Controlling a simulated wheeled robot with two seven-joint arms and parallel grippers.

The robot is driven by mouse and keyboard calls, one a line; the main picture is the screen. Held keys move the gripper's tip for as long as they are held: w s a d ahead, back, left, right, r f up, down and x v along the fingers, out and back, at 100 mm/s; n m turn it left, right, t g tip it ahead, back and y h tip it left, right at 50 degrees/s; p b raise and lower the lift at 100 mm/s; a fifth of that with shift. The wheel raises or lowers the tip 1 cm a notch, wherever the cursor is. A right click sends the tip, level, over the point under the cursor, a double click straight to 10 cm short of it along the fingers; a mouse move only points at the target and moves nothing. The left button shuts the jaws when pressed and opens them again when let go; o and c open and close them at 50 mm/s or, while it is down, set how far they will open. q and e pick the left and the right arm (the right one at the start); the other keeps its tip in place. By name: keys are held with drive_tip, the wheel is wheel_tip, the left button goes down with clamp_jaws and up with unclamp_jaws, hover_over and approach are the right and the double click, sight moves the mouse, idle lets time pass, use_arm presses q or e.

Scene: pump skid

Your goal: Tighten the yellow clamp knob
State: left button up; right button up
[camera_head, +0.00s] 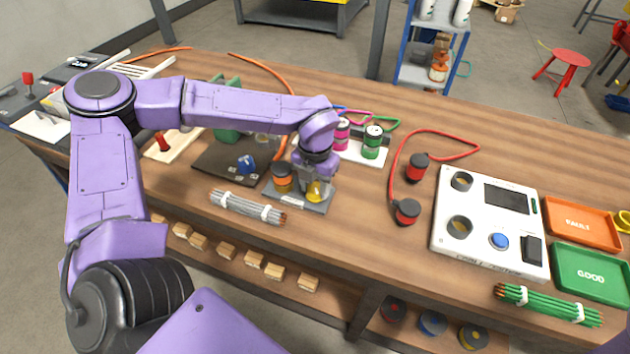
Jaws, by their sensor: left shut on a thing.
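The yellow clamp knob (315,191) shows at the right side of a small grey plate (292,203) on the workbench. My left arm reaches over from the left, and my left gripper (313,178) points down at the knob. Its fingers are shut on the knob, and they hide its upper part. An orange cylinder with a dark top (281,178) stands on the same plate, just left of the knob. My right gripper is not in view.
A grey bundle of rods (247,206) lies left of the plate. A dark mat with a blue item (246,164) is behind it. Pink (341,134) and green (373,141) cylinders stand behind. Red-cabled black parts (407,211) and a white test box (470,245) are to the right.

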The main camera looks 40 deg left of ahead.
sight(315, 188)
use_arm(q)
drive_tip(key=m+p, duration=0.5)
drive_tip(key=shift+r, duration=0.3)
drive_tip(key=m+p, duration=0.2)
drive_tip(key=m, duration=0.1)
drive_tip(key=m+p, duration=0.4)
drive_tip(key=shift+m, duration=0.3)
drive_tip(key=shift+f+m+p, duration=0.15)
drive_tip(key=shift+m+p, duration=0.4)
drive_tip(key=shift+m, duration=0.4)
drive_tip(key=shift+f+m+p, duration=0.1)
drive_tip(key=shift+m+p, duration=0.45)
drive_tip(key=shift+m, duration=0.4)
drive_tip(key=o, duration=1.1)
drive_tip(key=shift+c, duration=0.2)
wheel_tip(315, 188, up, 10)
drive_tip(key=b, duration=0.1)
drive_tip(key=shift+r, duration=0.25)
